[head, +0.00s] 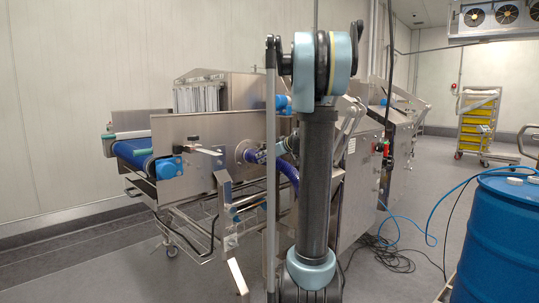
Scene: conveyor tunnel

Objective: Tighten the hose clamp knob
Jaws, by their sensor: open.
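A purple-blue hose (288,172) shows just left of my arm, at the side of the steel conveyor machine. It bends up towards a round steel port (242,152) on the machine's side panel. My upright arm fills the middle of the head view, in front of the machine.
A blue-belted conveyor (133,152) sticks out at the left of the machine. A blue drum (502,240) stands at the right front. Black and blue cables (385,257) lie on the floor right of my arm. A rack with yellow crates (478,125) stands at the back right.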

